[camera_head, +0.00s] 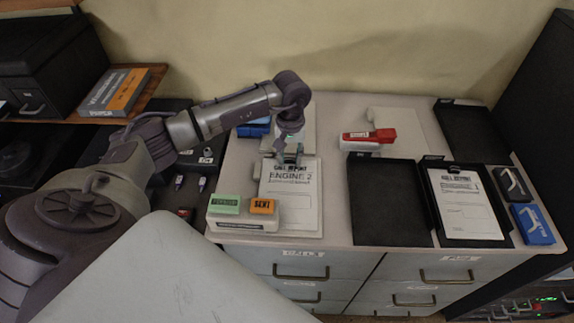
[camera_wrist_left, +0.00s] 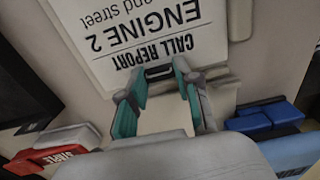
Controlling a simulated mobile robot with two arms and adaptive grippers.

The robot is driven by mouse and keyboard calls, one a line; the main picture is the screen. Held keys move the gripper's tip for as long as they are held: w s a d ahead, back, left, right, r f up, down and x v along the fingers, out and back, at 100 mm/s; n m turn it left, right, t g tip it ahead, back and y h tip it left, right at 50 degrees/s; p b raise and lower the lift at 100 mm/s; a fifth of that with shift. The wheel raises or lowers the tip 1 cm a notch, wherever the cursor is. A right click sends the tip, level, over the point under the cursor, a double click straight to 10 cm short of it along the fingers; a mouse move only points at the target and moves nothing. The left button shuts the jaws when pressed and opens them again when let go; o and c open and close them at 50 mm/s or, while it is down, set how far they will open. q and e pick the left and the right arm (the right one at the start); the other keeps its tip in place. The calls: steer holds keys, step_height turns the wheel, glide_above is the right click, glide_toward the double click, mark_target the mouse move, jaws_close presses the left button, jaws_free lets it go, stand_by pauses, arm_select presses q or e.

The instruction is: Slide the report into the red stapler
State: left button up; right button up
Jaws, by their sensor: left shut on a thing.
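The report (camera_head: 291,194) is a white sheet headed CALL REPORT, ENGINE 2. It lies over the front left of the desk top, and its headed end also shows in the left wrist view (camera_wrist_left: 140,28). My left gripper (camera_head: 288,160) is at its headed edge and shut on it; in the left wrist view the fingers (camera_wrist_left: 167,95) stand on either side of a dark clip-like part there. The exact contact is hard to see. The red stapler (camera_head: 376,136) sits on a pale base to the right, apart from the report; it also shows in the left wrist view (camera_wrist_left: 40,157).
A green and an orange block (camera_head: 262,206) stand on a pale holder by the report's lower left. A blue object (camera_head: 254,128) is behind the gripper. An empty black tray (camera_head: 390,205) and a clipboard with another report (camera_head: 465,205) lie to the right.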

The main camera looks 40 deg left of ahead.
mark_target(318, 164)
stand_by(0.6)
arm_select(q)
steer(key=shift+b, duration=0.3)
steer(key=shift+w+d, duration=0.1)
steer(key=shift+d, duration=0.1)
steer(key=shift+w+d+b, duration=0.5)
steer(key=shift+w+d, duration=0.15)
steer(key=shift+d, duration=0.4)
steer(key=shift+w+d+b, duration=0.55)
steer(key=shift+w+d, duration=0.05)
steer(key=shift+d, duration=0.4)
steer(key=shift+w+d+b, duration=0.5)
steer(key=shift+w+d, duration=0.15)
steer(key=shift+d, duration=0.4)
step_height(318, 164, up, 8)
steer(key=p, duration=0.3)
steer(key=shift+f, duration=0.2)
